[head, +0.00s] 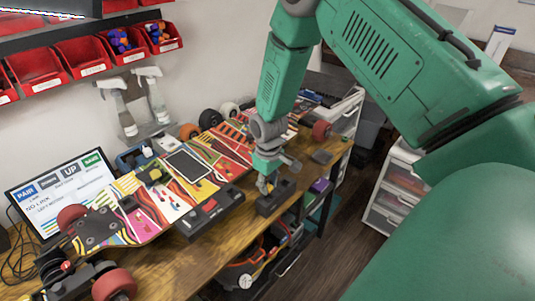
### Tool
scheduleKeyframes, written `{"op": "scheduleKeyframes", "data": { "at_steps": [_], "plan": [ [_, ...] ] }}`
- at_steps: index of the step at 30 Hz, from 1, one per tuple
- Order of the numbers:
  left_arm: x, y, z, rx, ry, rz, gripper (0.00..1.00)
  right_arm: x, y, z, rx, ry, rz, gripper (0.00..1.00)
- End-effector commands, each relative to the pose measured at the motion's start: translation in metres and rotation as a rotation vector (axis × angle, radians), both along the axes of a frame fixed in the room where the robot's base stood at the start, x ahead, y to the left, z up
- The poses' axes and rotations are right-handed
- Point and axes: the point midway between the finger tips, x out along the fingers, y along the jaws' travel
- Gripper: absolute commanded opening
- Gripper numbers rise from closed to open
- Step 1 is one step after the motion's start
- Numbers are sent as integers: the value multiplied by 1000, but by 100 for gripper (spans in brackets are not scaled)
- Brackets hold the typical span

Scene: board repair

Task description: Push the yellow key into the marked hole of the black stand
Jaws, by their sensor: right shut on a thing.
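The black stand (276,199) is a small dark block on the wooden table near its front edge, right of the middle. My right gripper (267,182) points down over the stand and is shut. A small bit of the yellow key (271,187) shows between its fingertips, close to the top of the stand. The fingers hide most of the key. The marked hole cannot be made out, and I cannot tell whether the key is in it. My left gripper is not in view.
A colourful skateboard deck (150,205) with electronics lies across the table (160,262). A black box (210,212) lies left of the stand. A monitor (62,190) and spray bottles (118,108) stand behind, below red bins (84,55). A white drawer unit (400,190) stands right.

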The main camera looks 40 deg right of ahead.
Motion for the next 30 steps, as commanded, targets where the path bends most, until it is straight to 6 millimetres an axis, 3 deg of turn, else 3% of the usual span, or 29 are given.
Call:
{"op": "scheduleKeyframes", "data": {
  "at_steps": [30],
  "plan": [
    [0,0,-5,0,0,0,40,0,0,-11,0,0,0,0]
  ]
}}
